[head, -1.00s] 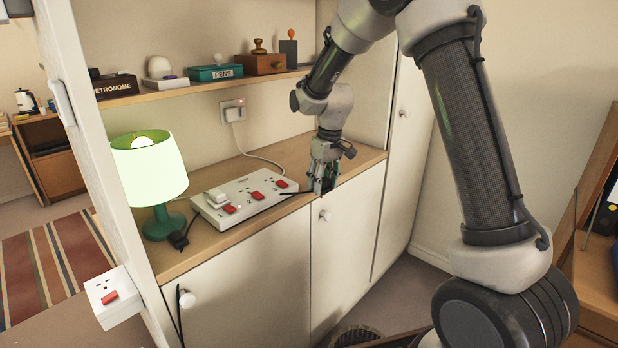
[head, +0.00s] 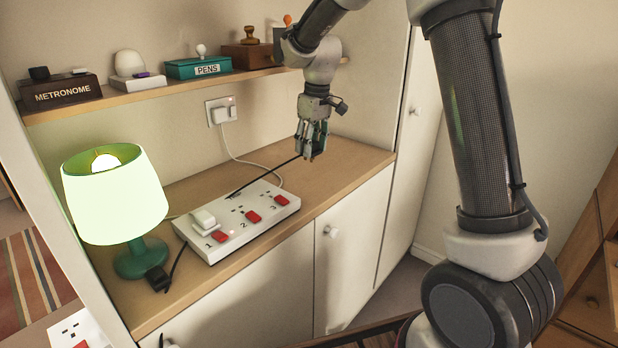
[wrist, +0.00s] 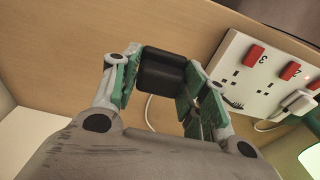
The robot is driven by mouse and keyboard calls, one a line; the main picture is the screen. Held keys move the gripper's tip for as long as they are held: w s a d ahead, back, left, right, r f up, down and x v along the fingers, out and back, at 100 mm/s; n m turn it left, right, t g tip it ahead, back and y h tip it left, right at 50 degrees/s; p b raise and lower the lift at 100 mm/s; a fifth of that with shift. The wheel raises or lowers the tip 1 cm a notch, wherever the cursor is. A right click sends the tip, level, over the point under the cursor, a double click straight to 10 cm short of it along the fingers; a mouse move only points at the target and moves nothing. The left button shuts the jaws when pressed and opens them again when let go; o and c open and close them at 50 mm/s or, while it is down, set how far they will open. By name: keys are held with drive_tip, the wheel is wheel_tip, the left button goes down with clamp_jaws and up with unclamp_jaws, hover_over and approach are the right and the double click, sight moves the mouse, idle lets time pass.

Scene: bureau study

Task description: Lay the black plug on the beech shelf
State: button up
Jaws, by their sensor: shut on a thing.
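The black plug (wrist: 163,72) is between the green-padded fingers of my gripper (head: 311,152), which is shut on it. The gripper is above the right part of the beech worktop (head: 350,162), behind and right of the strip; the height of the gap is hard to judge. The beech wall shelf (head: 150,94) is higher up, behind and left of the gripper.
The white power strip (head: 236,231) has red switches and a white plug in it. A green lamp (head: 115,195) and another black plug (head: 158,279) are to its left. The wall shelf carries a metronome box (head: 62,93), pens box (head: 198,69) and other items. The worktop's right end is clear.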

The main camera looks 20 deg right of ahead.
wheel_tip(320, 180, down, 8)
drive_tip(key=shift+f, duration=0.25)
drive_tip(key=shift+f, duration=0.1)
drive_tip(key=o, duration=1)
drive_tip(key=shift+o, duration=0.2)
